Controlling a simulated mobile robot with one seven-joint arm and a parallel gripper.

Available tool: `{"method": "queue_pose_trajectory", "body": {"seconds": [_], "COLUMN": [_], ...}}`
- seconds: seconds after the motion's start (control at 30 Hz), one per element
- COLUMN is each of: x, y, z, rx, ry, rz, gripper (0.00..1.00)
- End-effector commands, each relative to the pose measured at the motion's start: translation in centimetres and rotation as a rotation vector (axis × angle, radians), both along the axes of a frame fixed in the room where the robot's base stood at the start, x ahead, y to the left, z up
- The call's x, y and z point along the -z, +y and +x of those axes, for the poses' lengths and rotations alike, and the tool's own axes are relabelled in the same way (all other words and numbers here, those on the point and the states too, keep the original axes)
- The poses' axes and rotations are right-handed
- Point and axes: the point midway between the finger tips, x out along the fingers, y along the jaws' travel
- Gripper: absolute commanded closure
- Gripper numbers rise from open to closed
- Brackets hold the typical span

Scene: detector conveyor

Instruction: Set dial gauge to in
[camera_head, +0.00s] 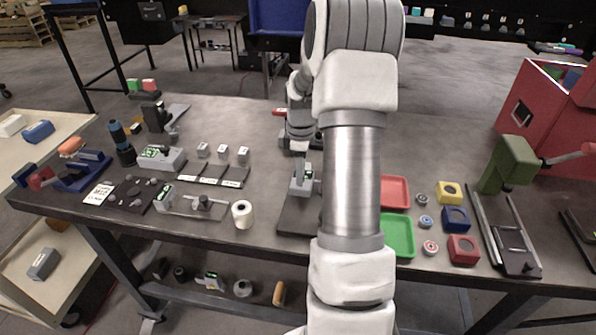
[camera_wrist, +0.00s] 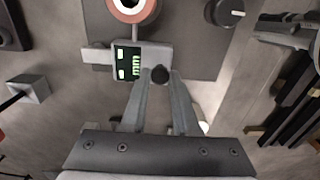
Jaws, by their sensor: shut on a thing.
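The dial gauge (camera_head: 303,181) is a small grey body with a lit green display, on a dark stand plate (camera_head: 298,218) left of my arm's column in the head view. In the wrist view the gauge (camera_wrist: 98,56) lies above my gripper, and its display shows "mm" turned sideways. My gripper (camera_wrist: 159,80) has its fingers close together on a small dark round knob (camera_wrist: 160,74) at the gauge's edge. In the head view the fingertips are hard to make out, and my arm hides part of the stand.
A white roll (camera_head: 242,214) and a small fixture (camera_head: 203,212) stand to the left. Red (camera_head: 394,192) and green (camera_head: 397,237) trays lie to the right. In the wrist view an orange and white ring (camera_wrist: 130,10) and a dark knob (camera_wrist: 228,13) are close by.

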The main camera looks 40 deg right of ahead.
Motion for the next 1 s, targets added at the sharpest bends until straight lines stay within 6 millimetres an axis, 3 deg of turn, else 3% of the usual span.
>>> {"method": "queue_pose_trajectory", "body": {"seconds": [0.33,0.37,0.53,0.83,1.0], "x": [-0.1,-0.1,0.0,-0.1,-1.7], "y": [-0.2,-0.2,-0.2,-0.1,-0.2], "z": [-0.1,-0.1,-0.1,-0.1,0.0], "rx": [-0.004,-0.004,-0.003,-0.003,-0.003], "ry": [0.002,0.002,0.001,0.0,-0.002], "rz": [-0.003,-0.003,-0.002,-0.001,-0.004], "gripper": [1.0,0.7,0.42,0.42,0.42]}}
